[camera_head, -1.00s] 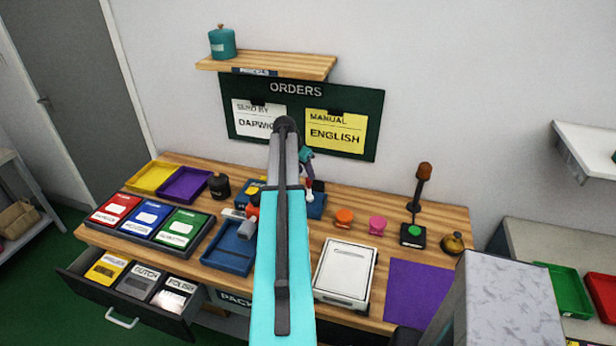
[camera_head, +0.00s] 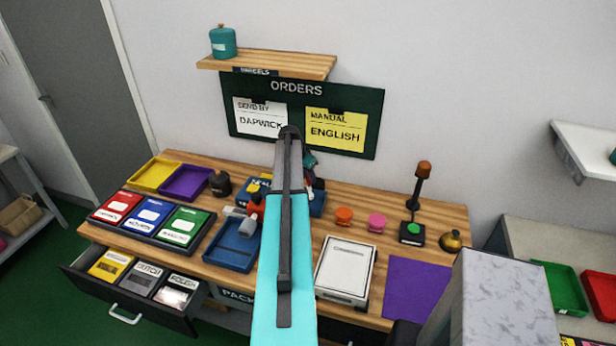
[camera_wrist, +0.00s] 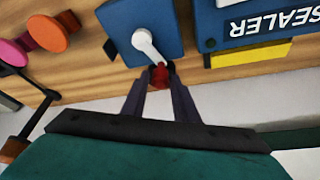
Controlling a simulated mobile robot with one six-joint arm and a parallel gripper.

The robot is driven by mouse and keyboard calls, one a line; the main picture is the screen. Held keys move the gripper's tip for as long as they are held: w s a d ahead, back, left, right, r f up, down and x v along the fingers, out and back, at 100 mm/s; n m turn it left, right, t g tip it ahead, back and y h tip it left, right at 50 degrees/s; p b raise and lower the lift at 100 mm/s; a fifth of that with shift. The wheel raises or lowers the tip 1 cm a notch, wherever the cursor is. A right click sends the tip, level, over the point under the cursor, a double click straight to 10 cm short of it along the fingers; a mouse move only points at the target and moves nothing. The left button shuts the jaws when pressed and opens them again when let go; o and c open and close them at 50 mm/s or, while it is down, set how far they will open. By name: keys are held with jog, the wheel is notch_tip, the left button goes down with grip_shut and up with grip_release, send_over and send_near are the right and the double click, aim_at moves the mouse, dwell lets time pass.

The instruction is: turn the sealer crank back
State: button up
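The sealer (camera_wrist: 212,44) is a blue box, with its name upside down in the wrist view. Beside it is a blue block (camera_wrist: 117,18) that carries the white crank arm (camera_wrist: 148,45). The crank arm ends in a red knob (camera_wrist: 158,77), pointing toward my gripper. My gripper (camera_wrist: 160,76) has one dark finger on each side of the red knob, with no clear gap seen at the tips, so it looks shut on the knob. In the head view my arm covers most of the sealer (camera_head: 318,204), and the crank is mostly hidden.
Orange (camera_head: 344,217) and pink (camera_head: 377,222) round-topped pieces stand right of the sealer. A lamp post with a green button (camera_head: 411,231) is farther right. A white tray (camera_head: 347,268), a purple mat (camera_head: 417,288) and a blue tray (camera_head: 231,245) lie nearer. An open drawer (camera_head: 127,309) juts out front left.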

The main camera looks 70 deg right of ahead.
grip_shut()
jog(key=shift+w+a+f+n+b, duration=0.1)
jog(key=shift+n+b, duration=0.2)
jog(key=shift+b, duration=0.1)
jog(key=n+b, duration=0.1)
jog(key=n+t+b, duration=0.1)
jog(key=shift+w+a+f+n+b, duration=0.1)
jog(key=shift+w+a+n+b, duration=0.2)
jog(key=shift+w+a+b, duration=0.1)
jog(key=n+b, duration=0.1)
jog(key=a+n+t+b, duration=0.1)
jog(key=n, duration=0.1)
jog(key=shift+w, duration=0.3)
jog(key=n, duration=0.1)
jog(key=a+n+t+b, duration=0.1)
jog(key=n, duration=0.1)
jog(key=n+t+b, duration=0.1)
jog(key=shift+w+a, duration=0.3)
jog(key=shift+a+n+t+y+b, duration=0.2)
jog(key=shift+a+n+y+b, duration=0.25)
jog(key=shift+n, duration=0.45)
jog(key=shift+a+n+t+y+b, duration=0.2)
jog(key=shift+n+b, duration=0.3)
jog(key=shift+n, duration=0.4)
jog(key=shift+o, duration=2.2)
grip_release()
jog(key=shift+r, duration=0.2)
